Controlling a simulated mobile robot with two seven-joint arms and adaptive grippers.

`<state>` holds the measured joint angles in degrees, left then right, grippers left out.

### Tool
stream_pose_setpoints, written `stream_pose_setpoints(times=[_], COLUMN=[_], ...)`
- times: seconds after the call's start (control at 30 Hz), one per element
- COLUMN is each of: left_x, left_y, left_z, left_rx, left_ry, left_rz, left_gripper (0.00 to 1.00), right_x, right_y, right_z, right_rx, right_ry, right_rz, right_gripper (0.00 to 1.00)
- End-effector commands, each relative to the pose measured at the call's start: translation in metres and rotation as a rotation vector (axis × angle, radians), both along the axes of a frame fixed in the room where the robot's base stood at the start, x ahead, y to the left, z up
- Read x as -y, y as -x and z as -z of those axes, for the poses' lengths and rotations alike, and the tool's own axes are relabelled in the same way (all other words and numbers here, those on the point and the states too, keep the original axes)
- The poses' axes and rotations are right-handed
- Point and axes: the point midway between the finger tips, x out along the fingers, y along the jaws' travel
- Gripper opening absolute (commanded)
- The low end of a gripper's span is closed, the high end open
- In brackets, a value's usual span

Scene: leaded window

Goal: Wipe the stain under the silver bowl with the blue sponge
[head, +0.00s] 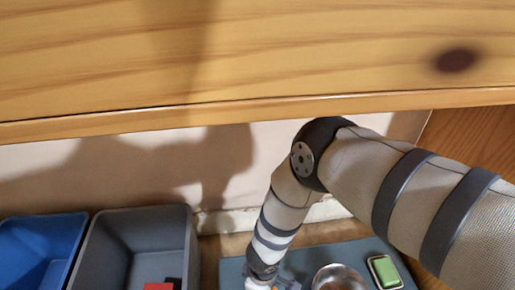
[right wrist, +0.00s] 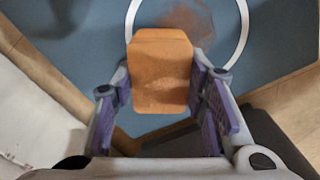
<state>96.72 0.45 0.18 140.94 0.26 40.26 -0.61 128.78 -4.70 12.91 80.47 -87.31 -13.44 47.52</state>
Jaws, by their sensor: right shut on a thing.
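My right gripper (right wrist: 160,80) is shut on an orange-brown block (right wrist: 161,65), which looks like a sponge. It also shows at the bottom edge of the head view (head: 262,285), mostly cut off. A brown stain (right wrist: 188,20) lies on the blue mat (right wrist: 85,55) inside a white ring (right wrist: 243,35), just beyond the block in the right wrist view. I cannot tell whether the block touches the mat. The silver bowl (head: 338,277) sits on the mat right of my gripper in the head view, partly cut off. No blue sponge shows. My left gripper is out of view.
A green block in a small tray (head: 385,271) is right of the bowl. A blue bin (head: 40,240) and a grey bin (head: 140,225) with a red thing (head: 158,286) stand at left. A wooden shelf board (head: 230,60) spans the top of the head view.

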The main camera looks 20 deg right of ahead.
Motion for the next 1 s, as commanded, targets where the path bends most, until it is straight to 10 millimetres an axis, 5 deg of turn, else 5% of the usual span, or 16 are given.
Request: stream_pose_setpoints(times=[0.87,1.0], left_x=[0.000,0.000], left_y=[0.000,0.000], left_z=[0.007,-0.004], left_rx=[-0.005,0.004], left_ry=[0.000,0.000], left_rz=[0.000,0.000], left_gripper=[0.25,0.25], right_x=[0.000,-0.002], right_y=[0.000,0.008], right_z=[0.018,0.014], right_rx=[0.000,-0.001], right_ry=[0.000,0.000], right_rz=[-0.001,-0.002], right_gripper=[0.18,0.18])
